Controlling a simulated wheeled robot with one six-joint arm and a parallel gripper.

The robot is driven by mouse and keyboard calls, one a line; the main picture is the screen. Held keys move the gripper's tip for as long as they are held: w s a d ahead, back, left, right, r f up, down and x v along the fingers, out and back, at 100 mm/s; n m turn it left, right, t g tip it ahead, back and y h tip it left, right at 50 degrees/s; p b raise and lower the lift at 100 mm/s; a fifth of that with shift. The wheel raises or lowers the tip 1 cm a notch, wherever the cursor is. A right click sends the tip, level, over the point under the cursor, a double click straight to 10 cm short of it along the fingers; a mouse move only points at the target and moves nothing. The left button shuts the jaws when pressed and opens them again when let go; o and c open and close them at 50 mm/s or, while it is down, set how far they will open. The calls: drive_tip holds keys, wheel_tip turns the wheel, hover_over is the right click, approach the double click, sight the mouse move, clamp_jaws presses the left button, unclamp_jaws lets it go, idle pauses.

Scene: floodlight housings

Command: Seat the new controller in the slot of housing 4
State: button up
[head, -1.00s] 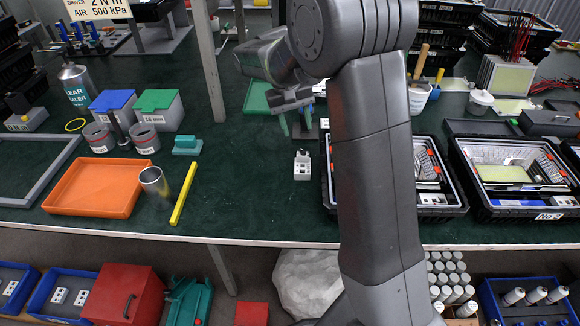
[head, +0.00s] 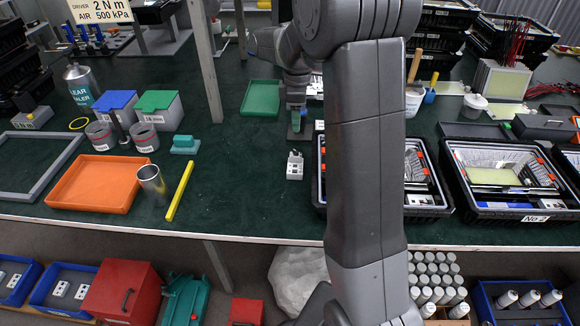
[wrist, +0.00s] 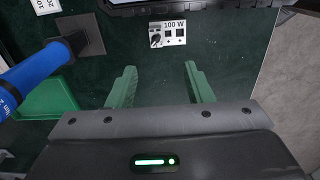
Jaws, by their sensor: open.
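The loose white controller (head: 295,165) stands on the green bench, left of a black housing (head: 322,200) that is partly behind my arm. In the wrist view the controller (wrist: 167,34), with a "100 W" label, dark square openings and a small dark part on top, lies ahead of my fingertips. My gripper (wrist: 163,88) is open, its two green fingers apart with only bench surface between them. It is not touching the controller. The near housing's edge (wrist: 195,5) crosses the top of the wrist view. I see no number 4; my arm hides much of that housing.
A blue-handled tool (wrist: 38,75) with a dark stand (wrist: 80,37) is close left of my gripper in the wrist view. A green tray (head: 260,98) lies behind. A housing marked No 2 (head: 535,218) is at right.

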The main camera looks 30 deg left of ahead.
hover_over(296, 151)
drive_tip(key=f, duration=0.7)
drive_tip(key=shift+s+d+f, duration=0.2)
drive_tip(key=shift+s+f, duration=0.05)
drive_tip(key=shift+s, duration=0.05)
drive_tip(key=shift+w+a+f, duration=0.1)
drive_tip(key=shift+w+f, duration=0.05)
drive_tip(key=shift+f, duration=1.35)
drive_tip(key=shift+w+a+f, duration=0.1)
drive_tip(key=shift+w+f, duration=0.05)
drive_tip(key=shift+f, duration=1.35)
drive_tip(key=shift+c, duration=0.3)
clamp_jaws()
